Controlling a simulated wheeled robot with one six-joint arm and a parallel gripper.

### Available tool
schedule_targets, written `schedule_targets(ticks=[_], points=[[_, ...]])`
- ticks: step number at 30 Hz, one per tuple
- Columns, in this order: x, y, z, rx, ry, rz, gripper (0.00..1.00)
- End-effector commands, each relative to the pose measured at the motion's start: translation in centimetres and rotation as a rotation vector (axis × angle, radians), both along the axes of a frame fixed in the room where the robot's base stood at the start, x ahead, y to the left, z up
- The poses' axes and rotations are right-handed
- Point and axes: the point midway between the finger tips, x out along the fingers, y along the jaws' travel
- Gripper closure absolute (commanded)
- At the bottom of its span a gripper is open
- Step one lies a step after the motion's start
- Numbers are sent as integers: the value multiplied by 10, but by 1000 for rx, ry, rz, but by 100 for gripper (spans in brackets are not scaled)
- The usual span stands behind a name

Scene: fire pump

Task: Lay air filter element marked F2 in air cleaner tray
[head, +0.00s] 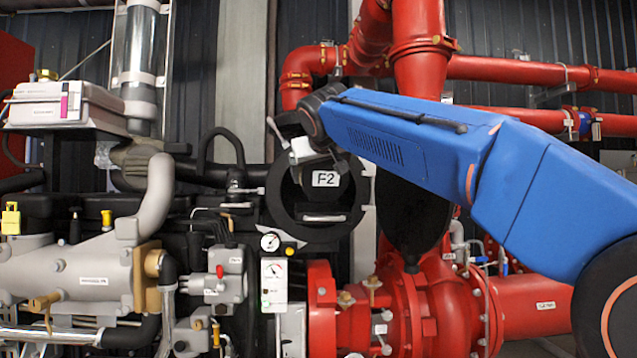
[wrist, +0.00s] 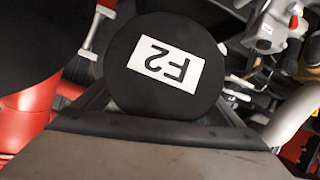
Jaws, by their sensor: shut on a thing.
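The air filter element F2 (head: 325,192) is black with a white label reading F2. My gripper (head: 314,160) is shut on it from above, at the end of the blue arm. In the wrist view the element's round black end (wrist: 165,95) fills the middle, its label upside down. In the head view the element is in front of, or inside, the round black air cleaner housing (head: 281,205); I cannot tell how deep. A pale bar (head: 325,218) shows low in the housing, under the element. The tray's floor is hidden, and contact with it cannot be told.
The grey engine manifold (head: 95,270) and hoses lie left of the housing. A gauge (head: 270,242) and a pale control box (head: 274,285) are below it. The red pump (head: 405,310) and red pipes (head: 420,35) crowd the right and top. A white box (head: 50,103) sits upper left.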

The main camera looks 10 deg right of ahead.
Motion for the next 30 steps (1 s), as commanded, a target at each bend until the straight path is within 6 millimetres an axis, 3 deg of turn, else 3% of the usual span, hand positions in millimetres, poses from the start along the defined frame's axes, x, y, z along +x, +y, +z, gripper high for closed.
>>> schedule_targets(ticks=[3,9,15,20,30], points=[[-25,5,14,1,-4,2,45],[-54,11,29,1,-3,2,45],[-64,12,37,1,4,-4,45],[-49,10,40,1,34,-28,45],[10,-3,38,12,157,-107,45]])
